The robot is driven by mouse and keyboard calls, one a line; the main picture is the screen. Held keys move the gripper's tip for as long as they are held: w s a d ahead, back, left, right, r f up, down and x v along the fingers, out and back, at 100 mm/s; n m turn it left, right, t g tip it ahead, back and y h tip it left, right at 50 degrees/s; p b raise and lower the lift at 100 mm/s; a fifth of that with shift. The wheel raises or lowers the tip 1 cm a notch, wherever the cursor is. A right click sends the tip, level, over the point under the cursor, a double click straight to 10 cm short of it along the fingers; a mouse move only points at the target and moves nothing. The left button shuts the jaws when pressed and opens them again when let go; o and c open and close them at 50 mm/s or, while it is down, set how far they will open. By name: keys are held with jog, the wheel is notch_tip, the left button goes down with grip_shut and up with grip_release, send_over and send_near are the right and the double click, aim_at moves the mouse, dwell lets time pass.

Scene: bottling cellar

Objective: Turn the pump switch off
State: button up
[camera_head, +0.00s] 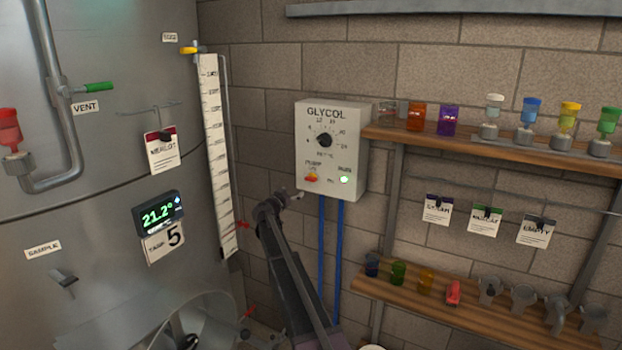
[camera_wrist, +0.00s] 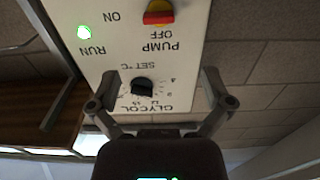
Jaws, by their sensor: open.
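The white GLYCOL control box (camera_head: 335,125) hangs on the block wall, with its text upside down in the wrist view (camera_wrist: 190,60). The pump switch (camera_head: 311,177) is a red and yellow knob low on its face; it shows at the top edge of the wrist view (camera_wrist: 158,13), partly cut off, between ON and OFF labels. The green RUN lamp (camera_head: 344,179) beside it is lit. My gripper (camera_head: 285,197) is just below and left of the switch in the head view. Its fingers (camera_wrist: 158,78) are spread and empty, apart from the switch.
A black temperature dial (camera_head: 324,140) sits above the switch. Blue pipes (camera_head: 330,250) run down from the box. A wooden shelf (camera_head: 450,141) with jars and valves is close to its right. The steel tank (camera_head: 90,150) and level gauge (camera_head: 215,150) stand left.

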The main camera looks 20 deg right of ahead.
aim_at(309, 180)
jog(key=shift+d, duration=0.1)
jog(key=x, duration=1.3)
jog(key=shift+w+d, duration=0.2)
jog(key=shift+d, duration=0.05)
jog(key=c, duration=1.1)
